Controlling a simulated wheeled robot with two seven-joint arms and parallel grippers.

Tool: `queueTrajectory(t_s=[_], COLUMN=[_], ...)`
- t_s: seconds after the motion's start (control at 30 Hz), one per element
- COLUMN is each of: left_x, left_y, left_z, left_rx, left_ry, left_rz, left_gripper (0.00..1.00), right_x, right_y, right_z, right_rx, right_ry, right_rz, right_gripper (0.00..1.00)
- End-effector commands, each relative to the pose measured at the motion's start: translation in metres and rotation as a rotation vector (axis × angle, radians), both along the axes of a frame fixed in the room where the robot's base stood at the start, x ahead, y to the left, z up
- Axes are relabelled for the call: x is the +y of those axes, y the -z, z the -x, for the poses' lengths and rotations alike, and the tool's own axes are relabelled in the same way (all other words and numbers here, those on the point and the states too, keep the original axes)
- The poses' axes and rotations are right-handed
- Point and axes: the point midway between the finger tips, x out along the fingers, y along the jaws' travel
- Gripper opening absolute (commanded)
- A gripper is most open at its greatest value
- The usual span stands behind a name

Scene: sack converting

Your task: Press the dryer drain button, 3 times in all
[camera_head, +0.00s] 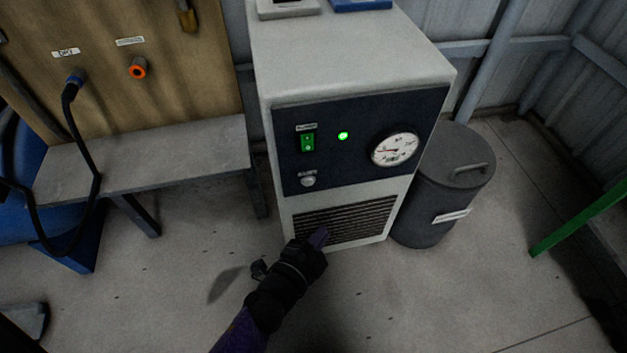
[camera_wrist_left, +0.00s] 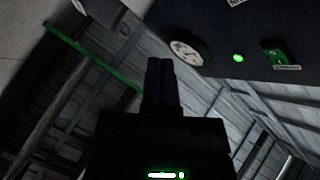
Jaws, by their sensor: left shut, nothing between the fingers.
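The dryer (camera_head: 350,60) is a pale cabinet with a dark front panel. A small round whitish button (camera_head: 308,182) sits low on the panel's left, under a small label. Above it are a green switch (camera_head: 307,141) and a lit green lamp (camera_head: 343,135). A round dial gauge (camera_head: 395,149) is at the panel's right. My left gripper (camera_head: 320,236) is shut and empty, in front of the vent grille and below the button in the head view. In the left wrist view its shut fingers (camera_wrist_left: 161,82) show with the gauge and lamp beyond; the button is not seen there. My right gripper is not in view.
A dark grey bin (camera_head: 440,190) stands right of the dryer. A grey bench (camera_head: 150,160) with a wooden board (camera_head: 130,90) and a black hose (camera_head: 98,170) is at the left. A green bar (camera_head: 580,218) is at the right. The floor in front is mostly clear.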

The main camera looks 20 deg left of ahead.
Motion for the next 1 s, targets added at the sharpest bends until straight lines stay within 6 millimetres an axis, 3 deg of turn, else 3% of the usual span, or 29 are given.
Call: queueTrajectory(t_s=[0.37, 0.8, 1.0], left_x=[0.003, 0.038, 0.047], left_y=[-0.001, 0.000, 0.000], left_z=[-0.006, -0.057, -0.070], left_rx=[-0.002, 0.001, 0.003], left_ry=[0.001, 0.000, 0.000], left_rz=[0.000, 0.001, 0.002], left_gripper=[0.00, 0.00, 0.00], right_x=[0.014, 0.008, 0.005], right_y=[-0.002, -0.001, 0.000], right_z=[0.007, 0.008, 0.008], right_rx=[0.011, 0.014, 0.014], right_ry=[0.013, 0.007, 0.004], right_rz=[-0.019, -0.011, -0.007], right_gripper=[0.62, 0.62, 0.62])
